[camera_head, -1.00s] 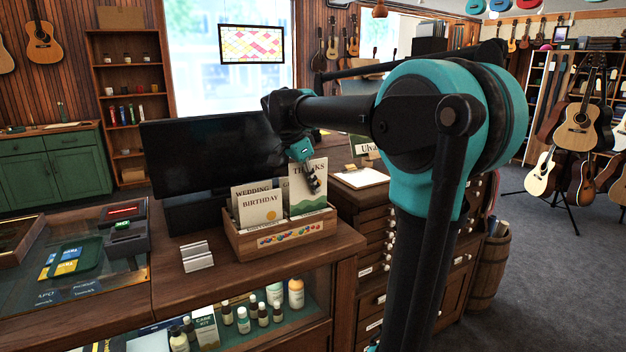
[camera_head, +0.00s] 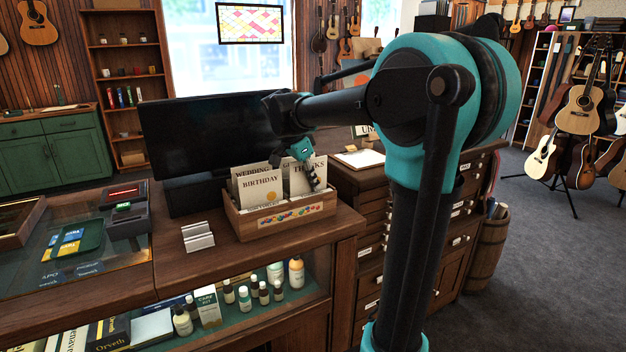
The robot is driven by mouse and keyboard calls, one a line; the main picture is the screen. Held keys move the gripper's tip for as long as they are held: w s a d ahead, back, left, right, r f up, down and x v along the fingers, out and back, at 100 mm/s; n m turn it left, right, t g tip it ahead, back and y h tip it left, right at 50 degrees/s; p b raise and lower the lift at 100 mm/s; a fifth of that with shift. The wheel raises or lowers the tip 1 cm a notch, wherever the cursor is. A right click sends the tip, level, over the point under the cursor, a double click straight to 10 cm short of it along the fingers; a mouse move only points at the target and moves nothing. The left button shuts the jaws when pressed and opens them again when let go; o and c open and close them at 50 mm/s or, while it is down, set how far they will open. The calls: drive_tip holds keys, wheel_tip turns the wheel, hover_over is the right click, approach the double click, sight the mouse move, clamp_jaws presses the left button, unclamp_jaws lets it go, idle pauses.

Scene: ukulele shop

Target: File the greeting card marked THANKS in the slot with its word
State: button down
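The wooden card box (camera_head: 236,226) sits on the counter with a colourful label on its front. The THANKS card (camera_head: 298,184) is upright at the right side of the box, its lower edge hidden behind the box front. Another, starting with G (camera_head: 285,164), is mostly covered.
A black monitor (camera_head: 205,140) stands close behind the box. A silver card holder (camera_head: 198,237) is left of it on the counter. A drawer cabinet (camera_head: 345,187) with paper on top is to the right. Glass-fronted shelving with bottles (camera_head: 260,288) is below.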

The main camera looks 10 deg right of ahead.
drive_tip(key=c, duration=1.6)
unclamp_jaws()
drive_tip(key=shift+c, duration=0.2)
drive_tip(key=v, duration=1.2)
drive_tip(key=shift+s, duration=0.1)
